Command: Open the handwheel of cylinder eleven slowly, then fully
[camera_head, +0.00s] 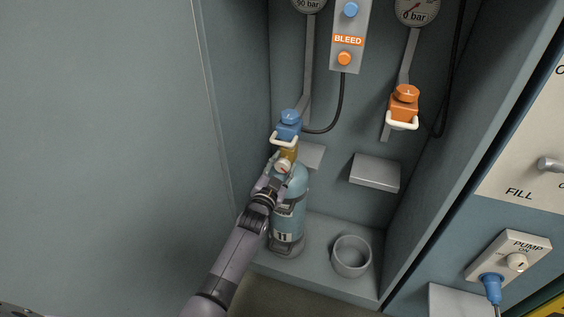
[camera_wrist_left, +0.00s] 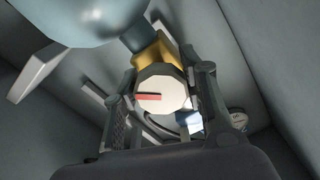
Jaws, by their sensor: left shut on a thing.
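Cylinder eleven (camera_head: 290,210) is light blue with a number 11 label. It stands upright in the bay, its top joined to a brass valve (camera_head: 289,153) under a blue connector (camera_head: 289,124) with a white handle. The white handwheel (camera_head: 283,167) faces out from the valve. My left gripper (camera_head: 279,171) is shut on the handwheel. In the left wrist view the handwheel (camera_wrist_left: 161,90) shows a red mark pointing left and sits between the two fingers, with the brass valve (camera_wrist_left: 154,52) behind it. My right gripper is in neither view.
An orange connector (camera_head: 404,104) hangs at the right above an empty grey shelf (camera_head: 375,172). An empty round cup (camera_head: 351,256) stands right of the cylinder. A BLEED panel (camera_head: 348,38) is above. Bay walls stand close on both sides. A pump switch panel (camera_head: 509,258) is at the lower right.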

